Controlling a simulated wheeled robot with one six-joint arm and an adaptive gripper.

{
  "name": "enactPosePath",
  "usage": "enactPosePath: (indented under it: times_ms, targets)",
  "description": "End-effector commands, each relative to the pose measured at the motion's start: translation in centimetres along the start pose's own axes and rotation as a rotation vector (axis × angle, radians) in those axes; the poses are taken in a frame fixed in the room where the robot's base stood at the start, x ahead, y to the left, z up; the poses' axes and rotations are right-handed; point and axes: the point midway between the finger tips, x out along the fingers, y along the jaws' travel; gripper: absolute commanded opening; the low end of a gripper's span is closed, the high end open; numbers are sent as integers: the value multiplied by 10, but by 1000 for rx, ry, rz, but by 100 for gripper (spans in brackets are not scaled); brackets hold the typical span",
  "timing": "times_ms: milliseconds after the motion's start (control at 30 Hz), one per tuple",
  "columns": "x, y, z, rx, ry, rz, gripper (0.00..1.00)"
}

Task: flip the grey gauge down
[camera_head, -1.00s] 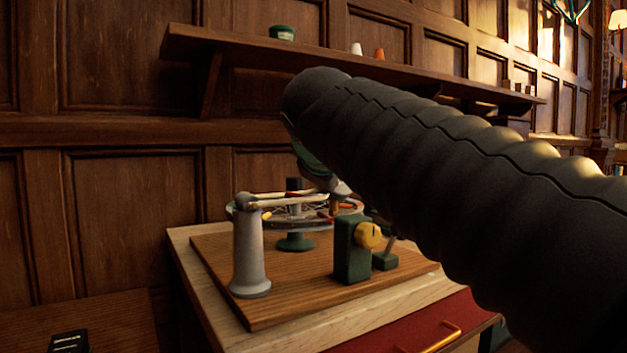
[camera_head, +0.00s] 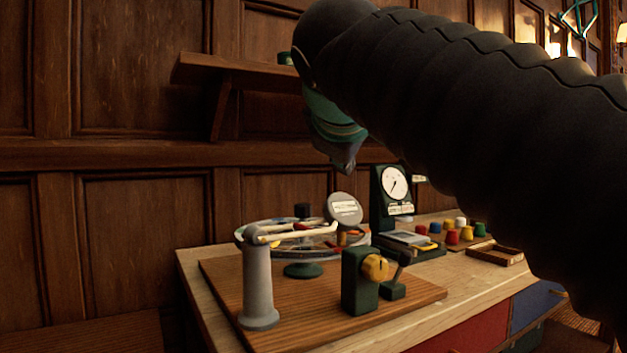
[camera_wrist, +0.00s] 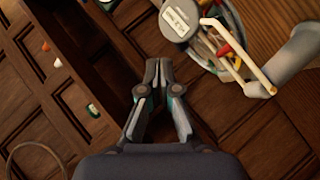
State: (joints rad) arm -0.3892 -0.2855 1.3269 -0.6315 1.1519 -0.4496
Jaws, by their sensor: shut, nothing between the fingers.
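The grey gauge (camera_head: 344,208) is a round grey disc with a white label, at the end of a pale rod (camera_head: 290,230) that runs from a grey post (camera_head: 258,280). The disc stands tilted with its label facing my head camera, by the far right rim of a spoked wheel (camera_head: 275,228). In the wrist view the gauge (camera_wrist: 180,19) is at the top, right of my fingertips. My gripper (camera_head: 345,168) is above the gauge, apart from it. In the wrist view my gripper (camera_wrist: 158,64) has its fingertips together, with nothing between them.
A green block with a yellow knob (camera_head: 375,268) stands at the wooden board's front. A dial instrument (camera_head: 394,190), several coloured pegs (camera_head: 466,232) and a shallow wooden tray (camera_head: 495,254) are to the right. A wall shelf (camera_head: 235,72) is behind my arm.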

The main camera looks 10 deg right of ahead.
Motion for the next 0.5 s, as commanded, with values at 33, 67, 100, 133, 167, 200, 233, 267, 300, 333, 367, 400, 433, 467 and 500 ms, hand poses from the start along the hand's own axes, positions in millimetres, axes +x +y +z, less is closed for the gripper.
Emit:
enactPosePath:
  times_ms: [33,67,100,133,167,200,233,267,300,333,367,400,433,467,500]
  targets:
    - [-7,3,0,1,3,1,0]
    - [-10,4,0,1,2,1,0]
    - [-13,6,1,1,2,1,0]
    - [-16,7,1,2,2,1,0]
    - [-18,8,2,2,2,1,0]
    - [-20,9,2,2,1,1,0]
    - [-21,9,2,1,1,0,0]
    - [-22,10,2,1,0,0,0]
    - [-22,10,2,1,0,0,0]
    - [-23,10,2,1,0,0,0]
    - [-23,10,3,1,0,0,0]
    - [-23,10,3,1,0,0,0]
    - [-23,10,3,0,0,0,0]
    - [-23,10,3,0,0,0,0]
    - [-23,10,2,1,0,0,0]
